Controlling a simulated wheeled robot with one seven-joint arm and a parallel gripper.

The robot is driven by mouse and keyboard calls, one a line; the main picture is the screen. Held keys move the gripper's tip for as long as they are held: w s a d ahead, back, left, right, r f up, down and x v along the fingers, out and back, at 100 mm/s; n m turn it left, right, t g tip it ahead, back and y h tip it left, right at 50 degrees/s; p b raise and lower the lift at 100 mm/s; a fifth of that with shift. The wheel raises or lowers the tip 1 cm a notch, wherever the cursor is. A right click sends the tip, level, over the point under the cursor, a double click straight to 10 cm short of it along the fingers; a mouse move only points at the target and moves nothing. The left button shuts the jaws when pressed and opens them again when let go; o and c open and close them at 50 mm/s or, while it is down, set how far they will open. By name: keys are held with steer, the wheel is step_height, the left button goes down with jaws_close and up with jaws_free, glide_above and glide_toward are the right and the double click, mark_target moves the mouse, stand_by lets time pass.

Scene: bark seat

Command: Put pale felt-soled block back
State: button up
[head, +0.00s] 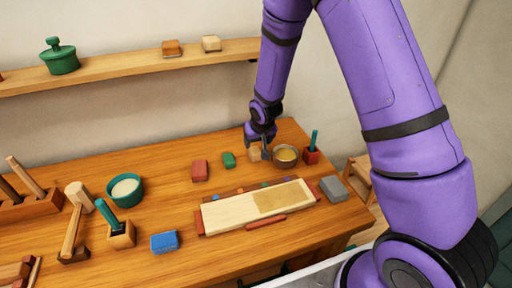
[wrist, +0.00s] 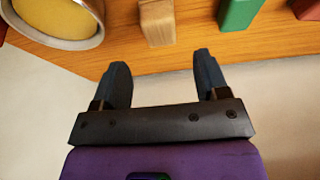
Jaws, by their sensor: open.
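A pale wooden block (head: 255,154) stands on the table at the back, just left of a metal bowl. In the wrist view the pale block (wrist: 157,22) is beyond my fingertips, roughly in line with the gap between them. No felt sole can be made out on it. My gripper (head: 265,147) is open and empty, close to the block at the table's back edge. In the wrist view my gripper (wrist: 161,68) has its two dark fingers apart, with nothing between them. Another pale block (head: 211,44) sits on the wall shelf.
The metal bowl (head: 285,155) with yellow contents is close by, beside a red holder (head: 311,155). A green block (head: 229,160) and red block (head: 200,171) are to the left. A pale board (head: 230,212) lies in front. The shelf (head: 120,73) also holds a brown block (head: 172,48).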

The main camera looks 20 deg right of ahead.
steer(key=s+d+f+v, duration=0.1)
steer(key=d+v, duration=0.1)
steer(key=v, duration=1.2)
steer(key=s+d+v, duration=0.2)
steer(key=d+v, duration=0.1)
steer(key=v, duration=1.2)
steer(key=s+d+r, duration=0.1)
steer(key=s+r, duration=0.3)
steer(key=s, duration=0.6)
steer(key=s+d+r, duration=0.1)
steer(key=s+r, duration=0.4)
steer(key=s, duration=0.6)
steer(key=shift+t, duration=0.4)
steer(key=shift+w, duration=0.1)
